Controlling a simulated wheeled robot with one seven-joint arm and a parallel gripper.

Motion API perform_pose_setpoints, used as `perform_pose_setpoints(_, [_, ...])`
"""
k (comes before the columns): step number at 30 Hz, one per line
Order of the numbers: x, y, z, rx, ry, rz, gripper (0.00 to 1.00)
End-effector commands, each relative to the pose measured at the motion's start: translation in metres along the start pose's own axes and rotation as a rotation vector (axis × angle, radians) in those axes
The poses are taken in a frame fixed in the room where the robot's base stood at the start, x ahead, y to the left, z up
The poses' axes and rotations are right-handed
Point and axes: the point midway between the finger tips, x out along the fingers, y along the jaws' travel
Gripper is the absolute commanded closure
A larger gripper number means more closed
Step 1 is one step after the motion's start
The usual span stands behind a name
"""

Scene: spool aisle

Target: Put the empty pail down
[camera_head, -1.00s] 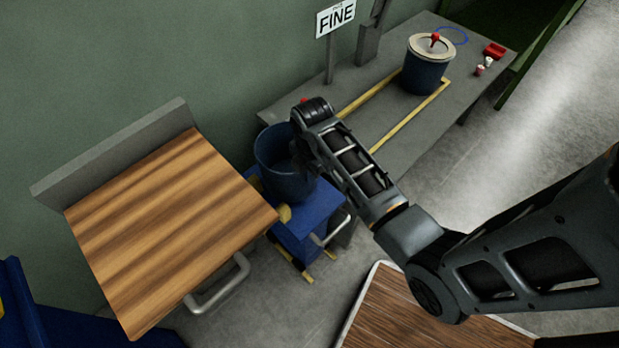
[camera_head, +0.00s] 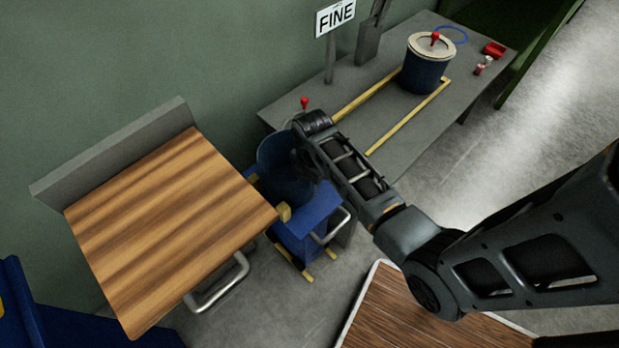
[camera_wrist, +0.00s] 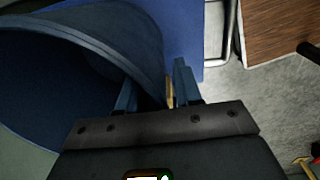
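The empty pail (camera_head: 272,160) is dark blue and open at the top. In the head view it is low over a small blue cart (camera_head: 318,212), partly behind my arm. I cannot tell whether its base touches the cart. My gripper (camera_wrist: 155,85) is at the pail's rim, its fingers hidden in the head view. In the wrist view the pail (camera_wrist: 110,30) fills the upper left. One finger is inside its wall and the other outside, with the rim between them and a thin gap showing beside the outer finger.
A wood-topped bench (camera_head: 165,220) stands left of the cart. A grey table (camera_head: 405,150) with yellow strips (camera_head: 410,115) stands behind it, holding a lidded blue pail (camera_head: 425,75) and small red items (camera_head: 494,49). A "FINE" sign (camera_head: 335,17) stands there too. A wooden surface (camera_head: 415,315) is in front.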

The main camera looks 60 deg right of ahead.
Motion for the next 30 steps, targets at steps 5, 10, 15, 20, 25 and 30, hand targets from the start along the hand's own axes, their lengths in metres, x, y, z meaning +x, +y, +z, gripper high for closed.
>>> perform_pose_setpoints(5, [-0.001,0.0,0.0,0.0,0.0,0.0,0.66])
perform_pose_setpoints(10, [-0.012,0.001,0.0,0.0,0.0,0.001,0.66])
perform_pose_setpoints(15, [-0.043,0.002,0.0,0.0,-0.001,0.005,0.66])
perform_pose_setpoints(20, [-0.076,0.002,0.0,-0.001,-0.001,0.004,0.66])
perform_pose_setpoints(25, [-0.104,0.001,0.0,-0.001,0.0,0.002,0.66])
perform_pose_setpoints(30, [-0.12,0.001,0.0,0.0,0.0,0.001,0.66])
